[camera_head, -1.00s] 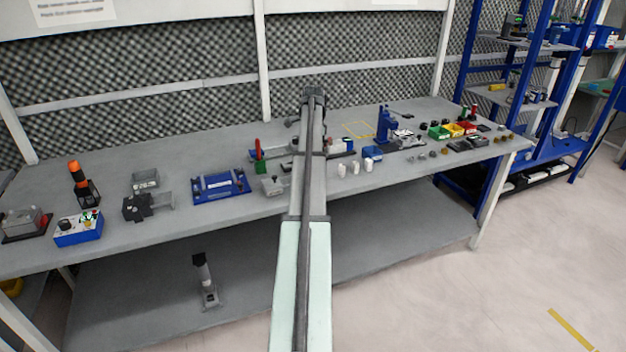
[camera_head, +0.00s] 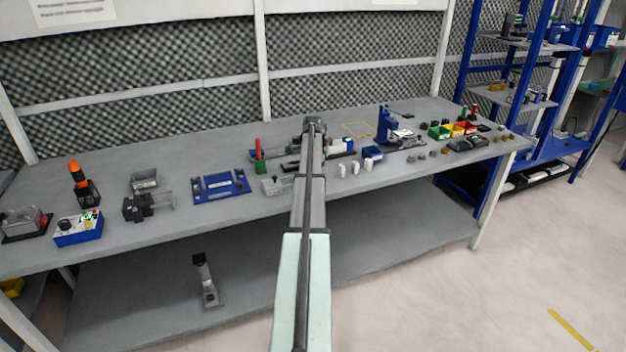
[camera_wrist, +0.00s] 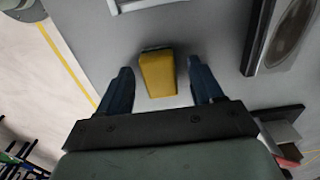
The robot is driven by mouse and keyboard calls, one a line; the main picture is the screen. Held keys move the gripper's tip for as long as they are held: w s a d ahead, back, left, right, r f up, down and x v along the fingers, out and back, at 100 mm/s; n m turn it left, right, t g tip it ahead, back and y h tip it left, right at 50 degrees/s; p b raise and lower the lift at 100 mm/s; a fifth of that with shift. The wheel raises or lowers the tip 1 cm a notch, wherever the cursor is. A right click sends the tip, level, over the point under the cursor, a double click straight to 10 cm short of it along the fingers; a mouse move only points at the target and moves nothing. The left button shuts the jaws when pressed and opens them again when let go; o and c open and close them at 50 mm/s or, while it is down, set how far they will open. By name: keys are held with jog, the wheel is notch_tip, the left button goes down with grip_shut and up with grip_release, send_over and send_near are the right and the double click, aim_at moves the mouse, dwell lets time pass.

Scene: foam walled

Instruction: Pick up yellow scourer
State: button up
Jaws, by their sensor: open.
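The yellow scourer (camera_wrist: 158,75) is a small yellow block with a dark far edge. It lies on the grey surface (camera_wrist: 100,40) in the wrist view. My gripper (camera_wrist: 161,75) is open, with one dark blue finger on each side of the scourer. There is a gap between the scourer and each finger. Whether the fingers are down at the scourer's height I cannot tell. In the head view my arm hides the scourer and the fingertips.
In the wrist view a dark-edged tray-like object (camera_wrist: 252,40) is right of the right finger, and a dark block (camera_wrist: 280,113) is lower right. A light frame (camera_wrist: 140,4) lies beyond the scourer. In the head view the workbench (camera_head: 225,225) holds several tools and bins.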

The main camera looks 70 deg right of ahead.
jog(key=c, duration=1.1)
notch_tip(320, 180, up, 10)
dwell(0.4)
